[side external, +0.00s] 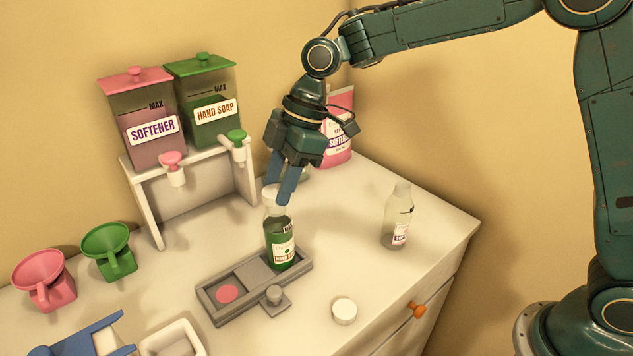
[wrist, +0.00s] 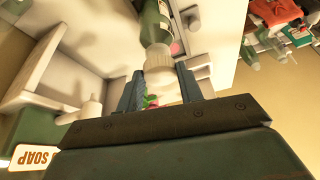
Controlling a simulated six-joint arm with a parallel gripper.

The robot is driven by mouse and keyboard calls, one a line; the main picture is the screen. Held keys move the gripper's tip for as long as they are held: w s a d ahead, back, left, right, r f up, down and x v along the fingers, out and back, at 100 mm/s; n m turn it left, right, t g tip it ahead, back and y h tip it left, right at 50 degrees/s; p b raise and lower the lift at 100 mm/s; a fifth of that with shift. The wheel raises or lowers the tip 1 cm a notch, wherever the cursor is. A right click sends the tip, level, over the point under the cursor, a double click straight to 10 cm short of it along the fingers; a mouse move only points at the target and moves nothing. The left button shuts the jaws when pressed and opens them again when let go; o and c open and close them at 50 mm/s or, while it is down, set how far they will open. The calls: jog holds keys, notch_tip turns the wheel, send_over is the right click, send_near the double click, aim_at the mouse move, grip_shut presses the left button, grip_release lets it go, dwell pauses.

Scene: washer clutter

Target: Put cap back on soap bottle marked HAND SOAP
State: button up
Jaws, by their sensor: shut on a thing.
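The soap bottle (side external: 280,238) holds green liquid and stands upright in the right end of the grey tray (side external: 215,308); its label is too small to read fully. A white cap (side external: 270,191) sits at the top of its neck. My gripper (side external: 280,192) points down there, its blue fingers shut on the cap. In the wrist view the cap (wrist: 158,62) is between the fingers (wrist: 160,90), in line with the green bottle (wrist: 152,22). Whether the cap is seated or only resting on the neck cannot be told.
A second bottle (side external: 397,218), nearly clear and uncapped, stands to the right. Another white cap (side external: 344,311) lies in front on the counter. Softener (side external: 150,135) and hand soap (side external: 210,112) dispensers stand behind left. Pink (side external: 45,280) and green (side external: 108,250) funnels are far left.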

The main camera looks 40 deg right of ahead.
jog(key=shift+f, duration=0.85)
dwell(1.6)
jog(key=o, duration=1.4)
jog(key=shift+r, duration=0.1)
jog(key=shift+r, duration=3.4)
